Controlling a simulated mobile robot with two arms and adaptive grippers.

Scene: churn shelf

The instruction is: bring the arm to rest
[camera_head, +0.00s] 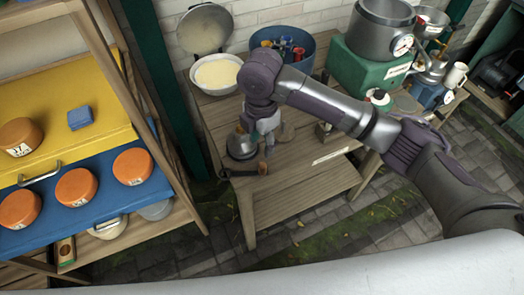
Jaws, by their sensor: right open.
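My right arm comes in from the right and bends down over the wooden bench (325,185). My right gripper (264,138) hangs at its end, pointing down near the bench's front left corner. A small metal pot-like thing (241,146) stands just left of the gripper; I cannot tell whether they touch. A dark-handled tool (240,171) lies in front of it at the bench edge. The gripper is open, and I see nothing held in it. My left gripper is out of view.
A white bowl (216,73) and a blue tub (283,42) stand at the back of the bench. A big pot (381,27) sits on a green box (368,65). At left, a shelf holds orange round tins (133,167) on a blue board (100,197). Paved floor (335,235) lies in front.

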